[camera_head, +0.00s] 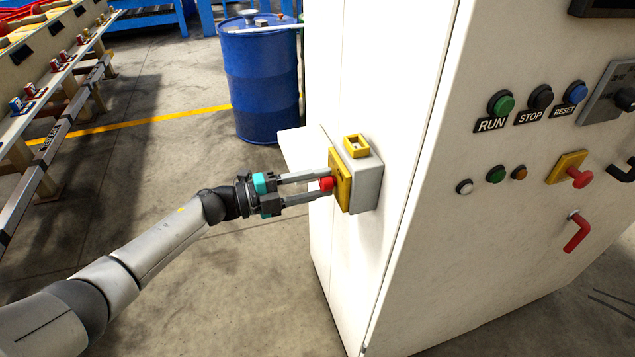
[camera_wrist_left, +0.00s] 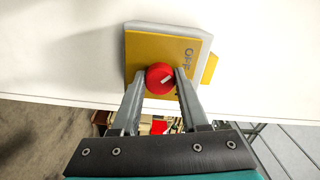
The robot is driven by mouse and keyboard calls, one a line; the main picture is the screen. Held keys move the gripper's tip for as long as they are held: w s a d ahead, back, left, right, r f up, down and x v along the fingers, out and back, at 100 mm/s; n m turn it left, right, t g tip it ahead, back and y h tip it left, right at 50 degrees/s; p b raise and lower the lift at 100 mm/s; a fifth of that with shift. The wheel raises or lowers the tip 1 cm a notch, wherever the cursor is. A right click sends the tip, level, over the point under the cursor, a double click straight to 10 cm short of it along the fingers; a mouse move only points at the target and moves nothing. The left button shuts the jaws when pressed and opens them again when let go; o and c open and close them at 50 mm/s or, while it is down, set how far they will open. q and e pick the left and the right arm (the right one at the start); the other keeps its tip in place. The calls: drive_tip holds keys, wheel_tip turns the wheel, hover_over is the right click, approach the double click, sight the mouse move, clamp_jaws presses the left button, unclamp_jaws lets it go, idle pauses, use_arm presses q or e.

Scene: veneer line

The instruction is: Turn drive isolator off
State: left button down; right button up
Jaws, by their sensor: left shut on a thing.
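The drive isolator (camera_head: 365,187) is a grey box with a yellow front plate on the left side of the white cabinet. Its red rotary knob (camera_head: 326,184) sits on the yellow plate. My left gripper (camera_head: 328,184) reaches in from the left with its fingers on either side of the knob. In the left wrist view, the red knob (camera_wrist_left: 159,78) lies between the fingertips of my left gripper (camera_wrist_left: 160,82), and its white mark is tilted. The word OFF shows on the yellow plate (camera_wrist_left: 146,50) beside it. My right gripper is not in view.
The white cabinet (camera_head: 420,60) fills the right, with RUN, STOP and RESET buttons (camera_head: 540,97), a red emergency button (camera_head: 579,177) and a red handle (camera_head: 577,232) on its front. A blue drum (camera_head: 260,85) stands behind. A rail bench (camera_head: 50,75) is at the left.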

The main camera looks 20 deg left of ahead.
use_arm(q)
drive_tip(key=shift+c, duration=2.1)
unclamp_jaws()
drive_tip(key=shift+a, duration=0.1)
drive_tip(key=b+v, duration=0.1)
drive_tip(key=v, duration=1.4)
drive_tip(key=shift+s, duration=0.15)
drive_tip(key=s+a+f+n+t+y+b, duration=0.15)
drive_tip(key=f+n+y, duration=0.45)
drive_tip(key=f, duration=0.6)
drive_tip(key=a+f+n+t+y+b, duration=0.1)
drive_tip(key=a+f+n+t+y, duration=0.25)
drive_tip(key=f+n, duration=0.6)
drive_tip(key=s+f+n+g+y, duration=0.2)
drive_tip(key=s+f+g+y, duration=0.3)
drive_tip(key=f, duration=0.7)
drive_tip(key=s+d+f+n+g+b, duration=0.1)
drive_tip(key=s+d+f+n+g, duration=0.3)
drive_tip(key=s+f, duration=1)
drive_tip(key=s+d+f+n+g, duration=0.1)
drive_tip(key=s+d, duration=0.3)
drive_tip(key=s, duration=0.5)
drive_tip(key=s+d+f+n+g+b, duration=0.1)
drive_tip(key=s+d+f+g, duration=0.3)
drive_tip(key=s, duration=0.5)
drive_tip(key=shift+d+n, duration=0.45)
drive_tip(key=shift+d, duration=0.2)
